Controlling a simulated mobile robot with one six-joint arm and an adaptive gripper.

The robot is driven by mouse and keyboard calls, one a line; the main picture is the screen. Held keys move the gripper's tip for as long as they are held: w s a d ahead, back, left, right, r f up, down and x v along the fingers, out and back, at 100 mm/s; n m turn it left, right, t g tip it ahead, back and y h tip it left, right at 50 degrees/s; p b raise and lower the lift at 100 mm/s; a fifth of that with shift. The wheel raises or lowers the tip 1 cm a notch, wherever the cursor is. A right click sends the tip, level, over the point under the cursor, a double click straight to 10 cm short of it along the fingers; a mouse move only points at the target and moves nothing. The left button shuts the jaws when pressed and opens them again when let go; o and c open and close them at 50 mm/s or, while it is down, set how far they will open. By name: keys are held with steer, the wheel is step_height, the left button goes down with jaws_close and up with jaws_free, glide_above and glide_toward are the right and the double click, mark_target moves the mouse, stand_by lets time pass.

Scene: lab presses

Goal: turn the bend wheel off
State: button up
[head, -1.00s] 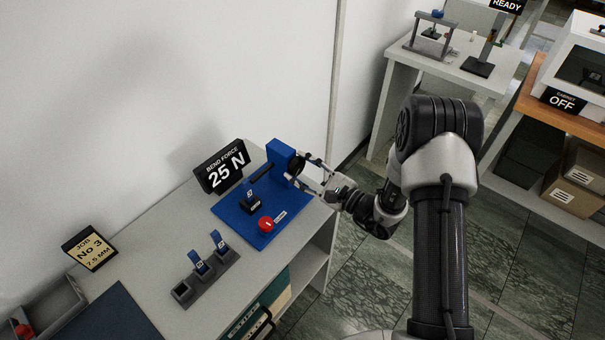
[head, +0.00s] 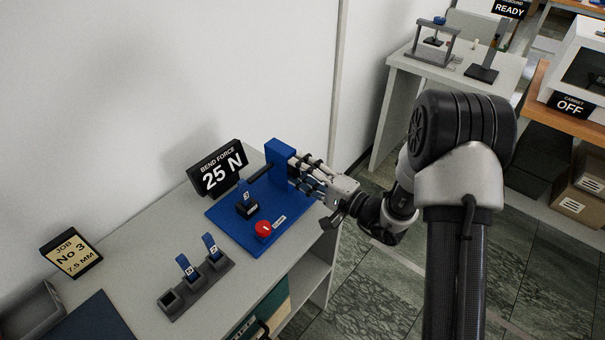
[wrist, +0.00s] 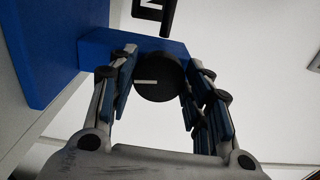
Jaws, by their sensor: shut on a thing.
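The bend wheel (wrist: 158,88) is a round black knob with a white mark on its face, on the side of a blue block (wrist: 105,46). In the wrist view the mark lies nearly level. My gripper (wrist: 160,70) has its fingers on either side of the wheel and is shut on it. In the head view my gripper (head: 308,172) reaches the right side of the blue block (head: 278,160), and its fingers mostly hide the wheel. The block stands on a blue base plate (head: 232,217). The bend force display (head: 218,170) reads 25 N.
A grey rack (head: 193,290) with blue-topped pieces and a job sign (head: 71,253) stand on the bench. A white wall rises behind the bench.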

steer(key=n, duration=0.4)
steer(key=shift+f+n, duration=0.1)
steer(key=shift+n, duration=0.2)
steer(key=n, duration=0.4)
steer(key=shift+f+n, duration=0.1)
steer(key=shift+n, duration=0.2)
steer(key=n, duration=0.4)
steer(key=shift+w+n, duration=0.1)
steer(key=shift+n, duration=0.2)
steer(key=shift+d+n, duration=0.1)
steer(key=shift+n, duration=2.1)
steer(key=o, duration=1.1)
steer(key=shift+c, duration=0.2)
